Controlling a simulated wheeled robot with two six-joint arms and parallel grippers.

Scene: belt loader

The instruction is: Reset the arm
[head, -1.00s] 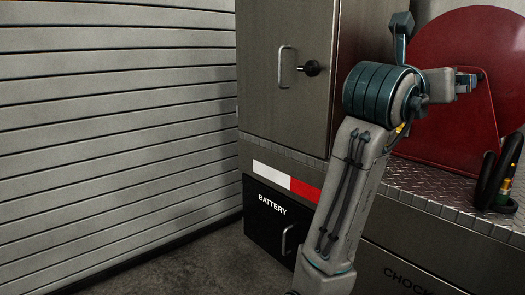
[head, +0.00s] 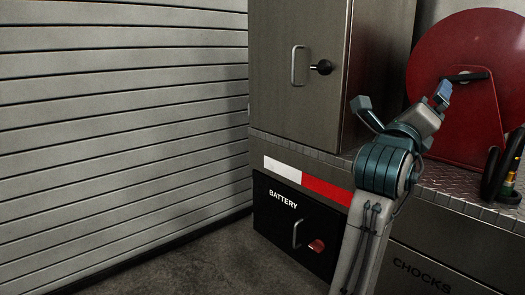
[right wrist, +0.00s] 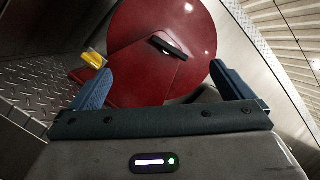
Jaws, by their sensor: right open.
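My right arm rises from the lower part of the head view, bent at a dark teal joint. Its right gripper (head: 442,93) is small there, tilted up in front of the red reel (head: 460,50). In the right wrist view the two blue fingers stand wide apart with nothing between them, so the gripper (right wrist: 160,82) is open and empty. The red reel (right wrist: 135,35) with its black handle (right wrist: 169,47) lies beyond the fingers. My left gripper is not in view.
A metal cabinet (head: 290,100) with a handle and black knob stands behind the arm. Below it are a black BATTERY drawer (head: 270,225) with a red knob (head: 317,246) and a CHOCKS panel (head: 425,275). A slatted shutter (head: 120,130) fills the left. Some floor (head: 200,265) is clear.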

